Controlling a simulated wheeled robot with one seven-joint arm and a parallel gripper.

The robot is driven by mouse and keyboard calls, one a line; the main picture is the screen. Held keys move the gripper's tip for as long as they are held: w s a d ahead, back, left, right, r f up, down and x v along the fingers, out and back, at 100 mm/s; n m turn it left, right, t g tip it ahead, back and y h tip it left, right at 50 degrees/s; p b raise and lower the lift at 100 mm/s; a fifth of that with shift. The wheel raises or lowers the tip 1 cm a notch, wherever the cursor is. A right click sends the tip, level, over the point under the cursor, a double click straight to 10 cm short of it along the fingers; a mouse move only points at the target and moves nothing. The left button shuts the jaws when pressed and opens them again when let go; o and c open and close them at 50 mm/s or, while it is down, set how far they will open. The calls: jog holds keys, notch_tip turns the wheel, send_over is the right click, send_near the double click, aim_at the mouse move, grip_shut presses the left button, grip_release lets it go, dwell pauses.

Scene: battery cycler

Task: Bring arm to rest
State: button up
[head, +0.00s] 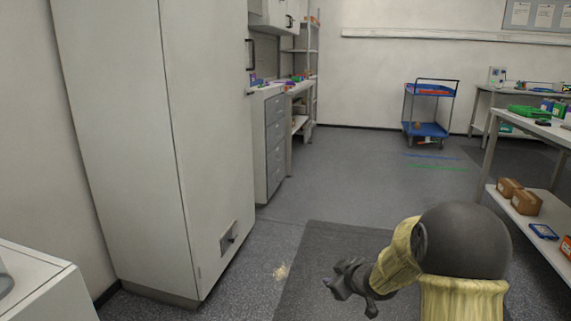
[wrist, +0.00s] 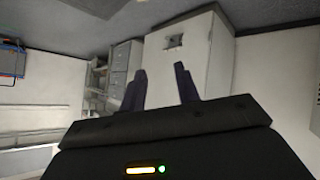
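My gripper (head: 352,284) is at the lower right of the head view, held in free air above the floor. In the wrist view its two dark fingers (wrist: 160,88) stand apart with nothing between them. It touches nothing that I can see. My arm shows in the head view with yellowish covers and a dark round joint, bent at the right.
A tall white cabinet (head: 130,140) stands at the left; it shows upside down in the wrist view (wrist: 190,55). A shelf table (head: 485,165) with boxes is close at the right. A blue cart (head: 428,112) stands at the back. The middle floor (head: 340,180) is clear.

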jog(key=s+d+r+m+g+h+p, duration=0.1)
jog(key=s+r+m+g+h+p, duration=0.25)
jog(key=s, duration=1.05)
jog(key=s+d+r+m+g+h+p, duration=0.15)
jog(key=s+m+g, duration=0.35)
jog(key=s, duration=0.9)
notch_tip(320, 180, up, 36)
jog(key=t+p, duration=0.1)
jog(key=p, duration=3.5)
jog(key=shift+w+a+y, duration=0.2)
jog(key=shift+a+y, duration=0.15)
jog(key=shift+y, duration=0.05)
jog(key=shift+m, duration=0.25)
